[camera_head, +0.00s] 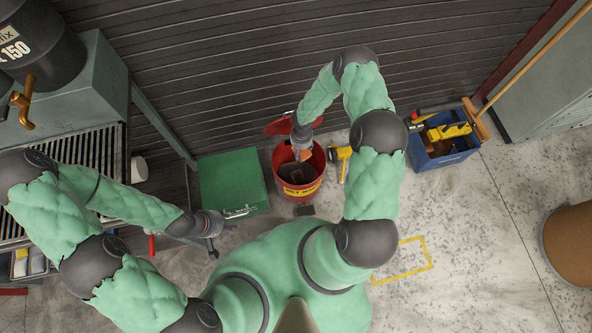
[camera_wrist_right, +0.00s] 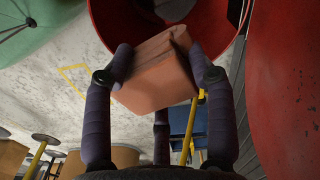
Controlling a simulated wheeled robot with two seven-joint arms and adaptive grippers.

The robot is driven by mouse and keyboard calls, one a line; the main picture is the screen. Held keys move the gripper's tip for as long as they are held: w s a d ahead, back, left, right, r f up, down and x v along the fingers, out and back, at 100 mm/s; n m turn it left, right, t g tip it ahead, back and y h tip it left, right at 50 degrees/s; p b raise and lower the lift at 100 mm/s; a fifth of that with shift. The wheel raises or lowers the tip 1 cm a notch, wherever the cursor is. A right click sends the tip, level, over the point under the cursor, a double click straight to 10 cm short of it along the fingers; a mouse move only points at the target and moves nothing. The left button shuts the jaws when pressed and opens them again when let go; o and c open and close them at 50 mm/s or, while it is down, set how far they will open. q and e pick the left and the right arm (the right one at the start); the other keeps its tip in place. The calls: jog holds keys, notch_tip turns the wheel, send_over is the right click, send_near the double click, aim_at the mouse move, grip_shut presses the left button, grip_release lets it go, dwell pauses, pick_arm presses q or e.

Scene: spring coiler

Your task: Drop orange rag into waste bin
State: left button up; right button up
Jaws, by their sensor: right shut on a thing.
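The orange rag (camera_wrist_right: 155,72) is a folded block between the fingers of my right gripper (camera_wrist_right: 160,75). In the head view, my right gripper (camera_head: 304,154) points down at the mouth of the red waste bin (camera_head: 300,196), and only a little of the rag shows. The bin has a yellow label and dark contents inside. Its red wall (camera_wrist_right: 215,25) also shows behind the rag in the right wrist view. The rag's exact height against the rim is hard to tell. My left gripper (camera_head: 224,223) is near the green box's front edge, with its fingers too small to read.
A red lid (camera_head: 283,126) stands behind the bin. A green box (camera_head: 232,182) is left of it, and a yellow tool (camera_head: 341,158) is close on its right. A blue crate of tools (camera_head: 440,150) stands farther right. The floor at the right front is mostly clear.

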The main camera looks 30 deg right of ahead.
jog(key=shift+w+d+f+m, duration=0.15)
jog(key=shift+f+m, duration=0.15)
jog(key=shift+f, duration=0.4)
jog(key=shift+f+b, duration=1.6)
jog(key=shift+f, duration=1.1)
jog(key=o, duration=1.2)
notch_tip(320, 180, up, 12)
